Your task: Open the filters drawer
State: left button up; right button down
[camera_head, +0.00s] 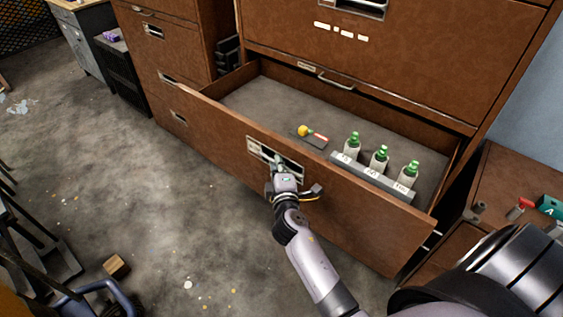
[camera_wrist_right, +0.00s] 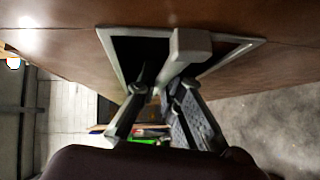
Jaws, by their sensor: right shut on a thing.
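The wide brown drawer (camera_head: 240,128) stands pulled out of the cabinet in the head view. Inside it are several white bottles with green caps (camera_head: 379,158) in a grey labelled rack (camera_head: 362,176), and a small grey plate with a yellow knob (camera_head: 304,131). My right gripper (camera_head: 279,165) is at the recessed metal handle (camera_head: 262,150) on the drawer front, shut on it. In the right wrist view the fingers (camera_wrist_right: 160,95) close around the handle's grey bar (camera_wrist_right: 188,48). My left gripper is not in view.
The cabinet's upper drawer (camera_head: 420,50) is closed above. A brown side unit (camera_head: 495,190) with small tools stands at the right. Dark metal frames (camera_head: 35,245) and a wooden block (camera_head: 116,266) are at the lower left. The concrete floor (camera_head: 160,200) left of the drawer is mostly clear.

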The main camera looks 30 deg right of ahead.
jog(key=shift+s+a+f, duration=0.1)
jog(key=shift+a, duration=0.05)
jog(key=c, duration=2)
grip_release()
jog(key=v, duration=0.7)
jog(key=shift+s, duration=0.2)
